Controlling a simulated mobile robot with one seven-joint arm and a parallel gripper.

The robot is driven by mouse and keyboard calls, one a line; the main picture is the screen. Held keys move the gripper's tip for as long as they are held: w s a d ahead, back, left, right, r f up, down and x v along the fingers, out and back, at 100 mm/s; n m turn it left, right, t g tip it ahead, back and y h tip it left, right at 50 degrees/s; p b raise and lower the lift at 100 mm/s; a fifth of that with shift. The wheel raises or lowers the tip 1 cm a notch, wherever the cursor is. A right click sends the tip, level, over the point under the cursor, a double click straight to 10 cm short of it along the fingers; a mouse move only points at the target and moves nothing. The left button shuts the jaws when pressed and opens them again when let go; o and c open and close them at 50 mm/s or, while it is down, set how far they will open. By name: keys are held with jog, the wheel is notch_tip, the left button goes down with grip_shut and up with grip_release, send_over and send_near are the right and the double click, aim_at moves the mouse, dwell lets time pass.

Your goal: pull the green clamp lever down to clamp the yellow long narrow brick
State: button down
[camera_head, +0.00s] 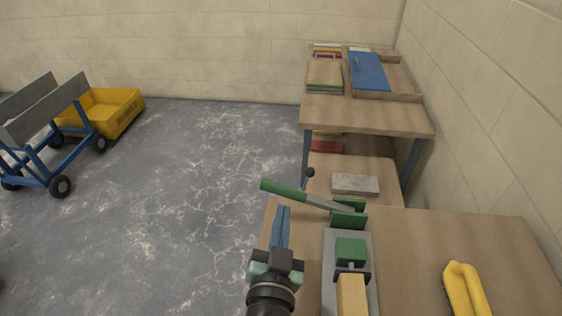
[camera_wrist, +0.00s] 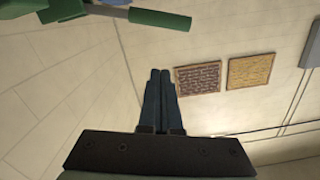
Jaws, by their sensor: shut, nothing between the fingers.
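The green clamp lever (camera_head: 283,191) sticks out to the left from the green clamp (camera_head: 349,214), joined to it by a grey bar. Its green handle reaches past the bench's left edge. The yellow long narrow brick (camera_head: 351,295) lies on the grey clamp plate (camera_head: 331,262), near a green block (camera_head: 351,250); its lower end is cut off by the frame. My gripper (camera_head: 283,208) is shut and empty, its blue fingers pointing up the picture just below the handle. In the wrist view the shut fingertips (camera_wrist: 161,72) are apart from the green handle (camera_wrist: 160,18).
A yellow tool-like object (camera_head: 466,290) lies on the bench at right. A grey brick (camera_head: 355,184) lies on a surface behind the clamp. A farther table (camera_head: 365,114) stands against the right wall. A blue-framed cart (camera_head: 45,135) stands far left, and the floor between is clear.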

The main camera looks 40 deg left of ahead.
jog(key=shift+v, duration=0.85)
jog(key=w+d+r+t+h+p, duration=0.1)
jog(key=w+d+r+t+p, duration=0.2)
jog(key=r, duration=0.8)
jog(key=w+d+r+t+p, duration=0.15)
jog(key=d+r, duration=0.25)
jog(key=r, duration=0.7)
jog(key=w+d+r+t+h+p, duration=0.1)
jog(key=w+d+r+t+p, duration=0.2)
jog(key=r, duration=0.7)
jog(key=s+d+r+m+t+h+p, duration=0.1)
jog(key=d+r, duration=0.5)
jog(key=r, duration=0.6)
jog(key=s+d+r+m+t+h+p, duration=0.2)
jog(key=s+d+r+t+h, duration=0.2)
jog(key=r, duration=0.9)
jog(key=s+d+h, duration=0.2)
jog(key=d+h, duration=0.1)
jog(key=shift+d+r+m+p, duration=0.15)
jog(key=shift+r+m+p, duration=0.15)
jog(key=shift+m, duration=0.1)
jog(key=shift+s+t, duration=0.1)
jog(key=shift+t, duration=0.15)
